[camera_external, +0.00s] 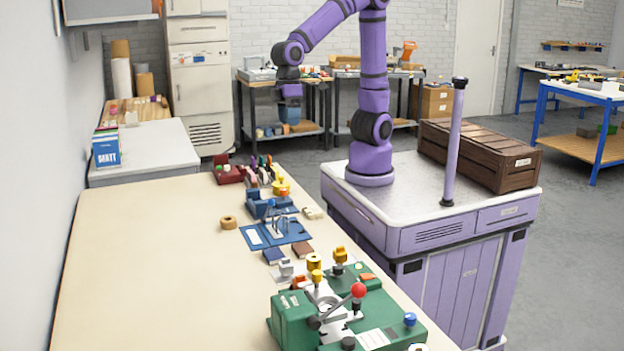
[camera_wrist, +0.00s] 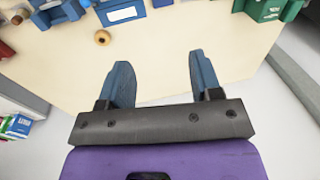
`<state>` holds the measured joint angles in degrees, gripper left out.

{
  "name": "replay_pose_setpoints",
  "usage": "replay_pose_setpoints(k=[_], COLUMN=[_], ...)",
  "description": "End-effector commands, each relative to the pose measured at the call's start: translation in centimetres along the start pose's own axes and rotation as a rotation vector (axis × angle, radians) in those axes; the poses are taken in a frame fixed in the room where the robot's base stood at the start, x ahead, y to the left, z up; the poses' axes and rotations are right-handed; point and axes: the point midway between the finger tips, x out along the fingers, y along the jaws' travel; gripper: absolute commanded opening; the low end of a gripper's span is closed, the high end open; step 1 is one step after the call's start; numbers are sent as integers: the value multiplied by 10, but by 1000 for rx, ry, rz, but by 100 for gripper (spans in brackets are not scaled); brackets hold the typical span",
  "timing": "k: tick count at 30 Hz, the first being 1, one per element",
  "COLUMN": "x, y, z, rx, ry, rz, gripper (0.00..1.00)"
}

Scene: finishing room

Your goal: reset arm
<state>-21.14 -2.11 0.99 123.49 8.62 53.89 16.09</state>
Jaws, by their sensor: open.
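My purple arm rises from the wheeled base, bends at the top and reaches left. In the external view my gripper (camera_external: 290,100) hangs at the arm's end, beyond the far end of the long bench, and is small there. In the wrist view my gripper (camera_wrist: 158,82) shows two blue fingers spread well apart, with nothing between them but the pale benchtop (camera_wrist: 150,70) farther off. My gripper holds nothing and touches nothing that I can see.
The bench (camera_external: 150,260) carries a green machine (camera_external: 297,322), a blue fixture (camera_external: 270,207), a tan roll (camera_external: 228,223) and a red item (camera_external: 227,170). A wooden crate (camera_external: 480,155) sits on my base. A blue-white box (camera_external: 107,149) stands on the grey cabinet (camera_external: 150,150). The bench's left side is clear.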

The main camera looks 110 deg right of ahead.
Motion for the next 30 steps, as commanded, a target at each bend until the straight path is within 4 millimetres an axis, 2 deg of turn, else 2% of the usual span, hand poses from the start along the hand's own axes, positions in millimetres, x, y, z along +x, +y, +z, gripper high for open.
replay_pose_setpoints(k=[1, 6, 12, 18, 22, 27, 30], x=[-13, -44, -69, -83, -86, -85, -84], y=[13, 54, 95, 129, 146, 158, 161], z=[8, 38, 79, 124, 150, 171, 177], rx=[2, -2, -5, -7, -8, -9, -10], ry=[30, 118, 220, 318, 371, 413, 422], rz=[-1, 9, 36, 76, 107, 135, 143], gripper=[59, 59, 59, 59, 59, 59, 59])
